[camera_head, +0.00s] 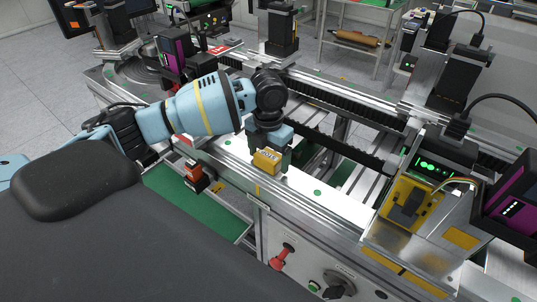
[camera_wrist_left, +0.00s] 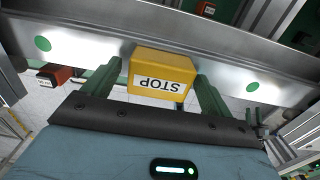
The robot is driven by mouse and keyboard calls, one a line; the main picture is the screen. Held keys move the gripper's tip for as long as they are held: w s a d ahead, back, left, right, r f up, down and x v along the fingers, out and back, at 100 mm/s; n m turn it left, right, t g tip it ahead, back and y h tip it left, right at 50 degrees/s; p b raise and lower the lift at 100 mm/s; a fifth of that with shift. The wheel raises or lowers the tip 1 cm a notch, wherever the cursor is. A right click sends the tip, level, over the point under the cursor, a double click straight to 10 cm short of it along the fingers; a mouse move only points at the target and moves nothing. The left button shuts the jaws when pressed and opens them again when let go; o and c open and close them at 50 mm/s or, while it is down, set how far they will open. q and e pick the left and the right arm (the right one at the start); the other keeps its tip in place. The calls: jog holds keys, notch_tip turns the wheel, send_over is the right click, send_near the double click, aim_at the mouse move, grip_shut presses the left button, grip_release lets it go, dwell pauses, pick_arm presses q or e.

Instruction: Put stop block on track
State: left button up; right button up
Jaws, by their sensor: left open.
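The stop block (camera_head: 266,162) is a yellow block with a white STOP label. In the head view it is at the silver metal track (camera_head: 325,203), near its front edge. In the left wrist view the block (camera_wrist_left: 158,62) shows against the metal strip (camera_wrist_left: 85,45), with its label upside down. My left gripper (camera_head: 269,153) is open, pointing down, with one green finger on each side of the block. In the wrist view a thin gap shows beside the block; whether either finger touches it I cannot tell. The block's underside is hidden. My right gripper is not in view.
Red and black sensor boxes (camera_head: 193,178) hang at the front edge, left of the gripper. A black cable chain (camera_head: 340,150) runs behind the track. A yellow fixture (camera_head: 408,205) stands on the right. A red switch (camera_head: 281,258) is on the front panel.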

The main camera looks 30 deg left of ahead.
aim_at(268, 155)
pick_arm(q)
jog(key=shift+r, duration=0.25)
notch_tip(268, 155, up, 12)
dwell(0.4)
jog(key=shift+f, duration=0.15)
dwell(0.3)
